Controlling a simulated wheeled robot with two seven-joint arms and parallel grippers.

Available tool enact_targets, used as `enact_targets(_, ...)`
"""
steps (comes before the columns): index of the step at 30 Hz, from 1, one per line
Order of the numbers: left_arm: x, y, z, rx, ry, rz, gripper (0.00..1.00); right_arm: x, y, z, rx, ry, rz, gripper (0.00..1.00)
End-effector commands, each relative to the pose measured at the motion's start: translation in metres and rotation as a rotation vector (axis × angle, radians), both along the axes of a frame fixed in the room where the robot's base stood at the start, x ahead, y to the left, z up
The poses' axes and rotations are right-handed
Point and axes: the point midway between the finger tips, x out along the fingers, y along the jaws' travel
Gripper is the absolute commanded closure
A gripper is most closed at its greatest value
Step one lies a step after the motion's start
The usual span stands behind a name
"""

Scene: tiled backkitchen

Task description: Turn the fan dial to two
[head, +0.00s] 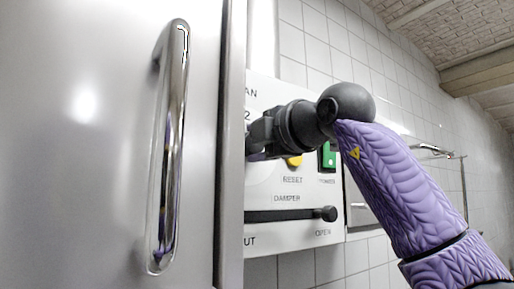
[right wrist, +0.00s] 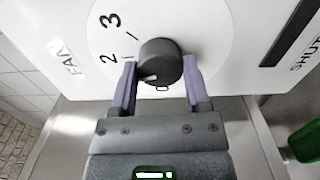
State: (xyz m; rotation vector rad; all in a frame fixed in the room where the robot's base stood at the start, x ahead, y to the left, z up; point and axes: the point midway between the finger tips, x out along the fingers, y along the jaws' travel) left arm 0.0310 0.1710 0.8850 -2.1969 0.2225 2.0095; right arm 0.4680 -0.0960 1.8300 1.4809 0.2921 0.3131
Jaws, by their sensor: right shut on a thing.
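The fan dial (right wrist: 160,60) is a dark round knob on a white disc in the right wrist view. The numbers 2 and 3 show to its left, with ticks beside them. A pale mark on the knob points to the left and slightly down, below the 2 tick. My right gripper (right wrist: 159,68) is shut on the dial, one finger on each side. The left finger covers part of the scale below the 2. In the head view my right gripper (head: 254,145) reaches the panel, and the steel door's edge hides the dial. My left gripper is not in view.
The white control panel (head: 290,180) has a yellow reset button (head: 294,161), a green switch (head: 328,157) and a damper slider (head: 327,214) toward OPEN. A steel door with a long handle (head: 172,150) stands close on the left. White tiled wall lies behind.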

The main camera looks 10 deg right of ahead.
Motion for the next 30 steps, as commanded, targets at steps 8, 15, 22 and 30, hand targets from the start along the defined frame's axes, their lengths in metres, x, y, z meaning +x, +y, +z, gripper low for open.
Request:
enact_targets(8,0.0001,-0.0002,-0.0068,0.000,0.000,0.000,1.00,0.0004,-0.0007,-0.0016,0.153,0.065,-0.002,0.98)
enact_targets(15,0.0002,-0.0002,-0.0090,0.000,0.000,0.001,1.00,0.0007,-0.0004,-0.0019,0.223,0.096,-0.002,0.98)
enact_targets(22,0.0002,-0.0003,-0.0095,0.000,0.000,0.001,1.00,0.0008,-0.0004,-0.0019,0.245,0.105,-0.002,0.98)
enact_targets(30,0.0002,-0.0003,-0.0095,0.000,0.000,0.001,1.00,0.0009,-0.0003,-0.0022,0.245,0.107,-0.002,0.98)
